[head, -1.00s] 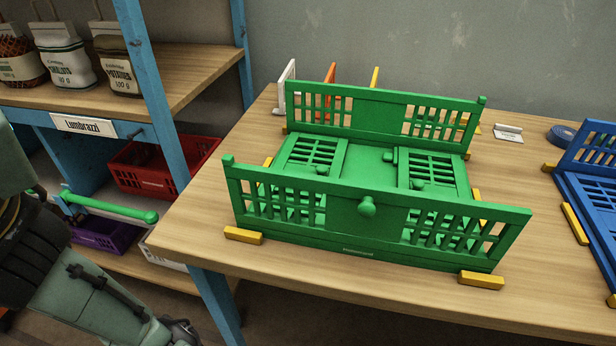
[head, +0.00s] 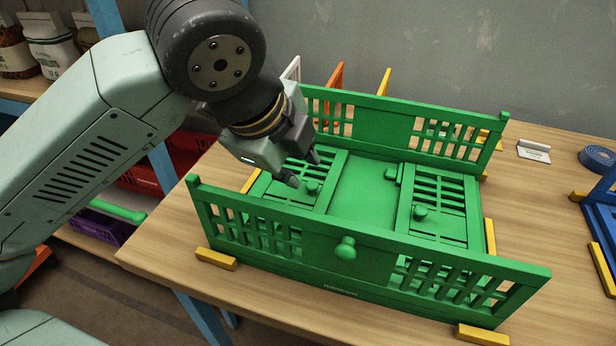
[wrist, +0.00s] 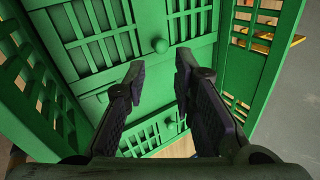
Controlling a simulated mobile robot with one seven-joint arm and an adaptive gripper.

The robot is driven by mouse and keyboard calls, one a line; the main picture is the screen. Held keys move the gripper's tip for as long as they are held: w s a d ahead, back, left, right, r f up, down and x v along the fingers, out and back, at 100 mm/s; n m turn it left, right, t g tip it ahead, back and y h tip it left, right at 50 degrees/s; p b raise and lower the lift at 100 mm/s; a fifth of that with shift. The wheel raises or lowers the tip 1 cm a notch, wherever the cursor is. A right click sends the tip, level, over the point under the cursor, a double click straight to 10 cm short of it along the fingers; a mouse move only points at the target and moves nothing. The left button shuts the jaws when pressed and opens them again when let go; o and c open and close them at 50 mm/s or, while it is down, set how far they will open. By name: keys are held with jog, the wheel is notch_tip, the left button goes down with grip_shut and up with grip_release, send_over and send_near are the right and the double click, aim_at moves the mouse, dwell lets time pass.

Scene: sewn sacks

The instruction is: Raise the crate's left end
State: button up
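The green crate (head: 362,190) stands on the table with its two long sides upright. Its left end (head: 328,170) lies folded flat inside, a slotted panel with a small round knob (head: 313,187). My gripper (head: 302,169) is above this left end, pointing down, its fingers apart and empty. In the wrist view, the knob (wrist: 160,45) shows just beyond and between the open fingertips (wrist: 160,67), apart from them. The right end (head: 438,205) also lies flat, with its own knob (head: 420,213).
Yellow blocks (head: 216,259) sit around the crate's base. The near long side (head: 375,258) and far long side (head: 385,125) rise on either side of my gripper. Shelves stand at the left.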

aim_at(311, 185)
jog(key=p+x, duration=0.1)
jog(key=x, duration=0.6)
jog(key=shift+w+d+f, duration=0.15)
jog(key=shift+w+f, duration=0.05)
jog(key=shift+f, duration=0.05)
jog(key=shift+c, duration=0.3)
grip_shut()
